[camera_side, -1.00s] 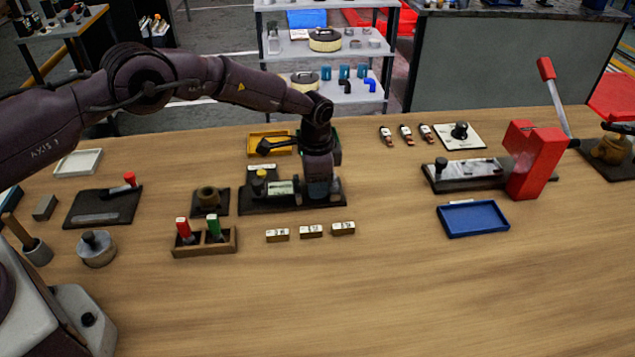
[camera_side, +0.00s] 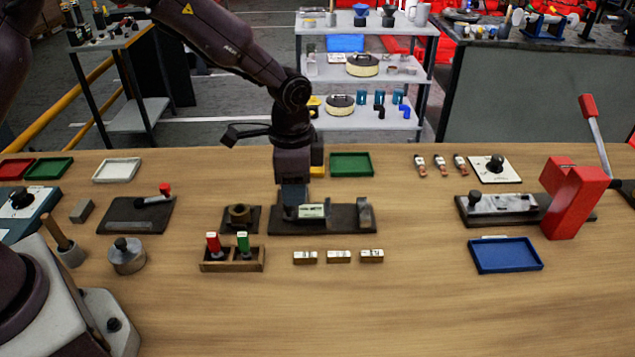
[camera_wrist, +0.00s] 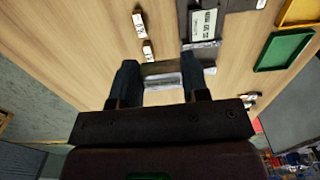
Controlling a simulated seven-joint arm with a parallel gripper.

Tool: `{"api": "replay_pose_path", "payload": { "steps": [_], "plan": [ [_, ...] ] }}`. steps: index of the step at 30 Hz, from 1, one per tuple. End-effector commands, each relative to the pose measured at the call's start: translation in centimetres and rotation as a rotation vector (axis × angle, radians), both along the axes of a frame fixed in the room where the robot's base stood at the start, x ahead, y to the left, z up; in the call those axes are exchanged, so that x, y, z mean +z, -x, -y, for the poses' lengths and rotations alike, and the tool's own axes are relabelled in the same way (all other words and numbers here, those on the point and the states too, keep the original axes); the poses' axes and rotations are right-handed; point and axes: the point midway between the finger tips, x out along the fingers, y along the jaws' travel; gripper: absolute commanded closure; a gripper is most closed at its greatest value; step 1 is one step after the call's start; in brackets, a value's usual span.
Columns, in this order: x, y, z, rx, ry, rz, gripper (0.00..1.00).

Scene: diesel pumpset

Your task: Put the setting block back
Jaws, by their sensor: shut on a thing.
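My gripper (camera_side: 293,209) is low over the left part of a dark fixture base (camera_side: 340,226) in the side view. That block cannot be made out clearly in the side view. The fixture carries a pale label plate (camera_side: 312,211) and a grey upright (camera_side: 365,213) at its right end. Three small labelled brass-coloured blocks (camera_side: 339,257) lie in a row in front; two show in the wrist view (camera_wrist: 148,50).
A wooden holder with red and green handled pieces (camera_side: 231,265) stands front left of the fixture. A dark pad with a bushing (camera_side: 240,216) is close on its left. A green tray (camera_side: 352,164) lies behind. A blue tray (camera_side: 505,256) and red press (camera_side: 568,200) are right. The front table is clear.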

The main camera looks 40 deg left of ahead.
Motion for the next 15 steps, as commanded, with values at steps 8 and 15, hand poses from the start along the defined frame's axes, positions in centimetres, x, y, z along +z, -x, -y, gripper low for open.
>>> {"api": "replay_pose_path", "payload": {
  "steps": [8,15],
  "plan": [
    [1.0,1.4,-2.4,0.05,-0.001,0.004,0.9],
    [0.9,2.5,-12.3,0.332,-0.005,-0.004,0.9]
  ]
}}
